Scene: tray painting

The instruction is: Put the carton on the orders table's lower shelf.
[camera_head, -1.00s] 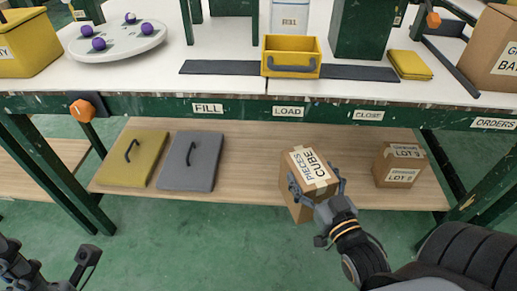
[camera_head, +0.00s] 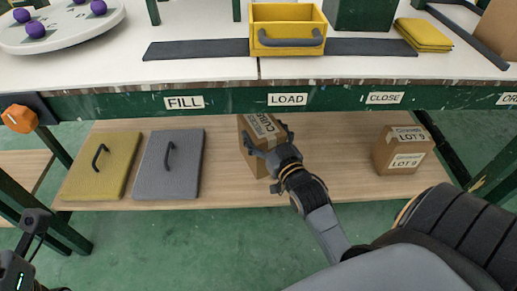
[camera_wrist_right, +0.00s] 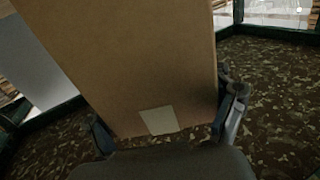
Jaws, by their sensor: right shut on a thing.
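A brown carton (camera_head: 252,163) with a taped, lettered top is in my right gripper (camera_head: 268,152), over the wooden lower shelf (camera_head: 235,192) beneath the table's front beam. The fingers hide part of the carton; I cannot tell whether its base touches the shelf. In the right wrist view, the carton (camera_wrist_right: 130,60) fills the upper middle between the fingers, with a pale patch near its lower edge. The beam's far-right label (camera_head: 509,99) is cut off after "OR". My left gripper (camera_head: 30,240) is at the lower left edge, partly cut off, and its opening is unclear.
A yellow panel (camera_head: 98,170) and a grey panel (camera_head: 168,168) with handles lie at the shelf's left. A smaller "LOT 9" carton (camera_head: 400,152) stands at its right. The front beam (camera_head: 225,103) hangs above; a yellow bin (camera_head: 288,30) stands on top.

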